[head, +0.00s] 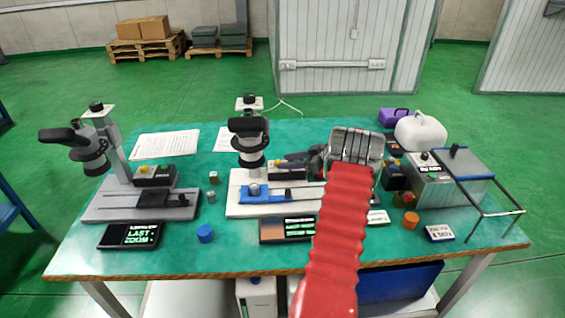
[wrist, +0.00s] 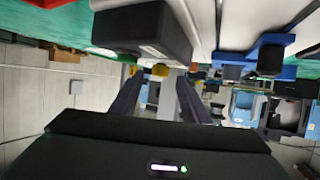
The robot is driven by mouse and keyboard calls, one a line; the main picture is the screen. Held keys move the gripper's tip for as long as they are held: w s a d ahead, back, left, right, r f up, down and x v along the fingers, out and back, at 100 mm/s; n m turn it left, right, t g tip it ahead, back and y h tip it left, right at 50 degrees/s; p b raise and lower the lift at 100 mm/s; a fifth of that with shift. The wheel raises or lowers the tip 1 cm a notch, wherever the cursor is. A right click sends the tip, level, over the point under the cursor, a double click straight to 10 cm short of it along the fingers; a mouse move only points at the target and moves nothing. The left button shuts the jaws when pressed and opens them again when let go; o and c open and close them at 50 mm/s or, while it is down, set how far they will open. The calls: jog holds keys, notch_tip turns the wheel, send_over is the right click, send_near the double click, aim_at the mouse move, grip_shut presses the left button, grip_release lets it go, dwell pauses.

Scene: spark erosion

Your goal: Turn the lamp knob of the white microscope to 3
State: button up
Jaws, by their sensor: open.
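The white microscope (head: 250,150) stands at the middle of the green-topped table, on a white base (head: 238,208). Its black lamp box (head: 287,173) sits on the base right of the column. In the wrist view the black box (wrist: 145,30) fills the upper middle, with a yellow knob (wrist: 160,70) at its lower edge, between the fingertips. My gripper (head: 296,156) reaches in from the right, just above the box. In the wrist view my gripper (wrist: 158,78) is open, its dark fingers either side of the knob; contact cannot be told. The knob's setting is not readable.
A grey microscope (head: 92,150) with a similar box (head: 155,175) stands at the left. A grey tank (head: 440,187) and white jug (head: 420,131) crowd the right.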

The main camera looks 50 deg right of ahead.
jog(key=shift+x, duration=1.5)
jog(key=c, duration=1.1)
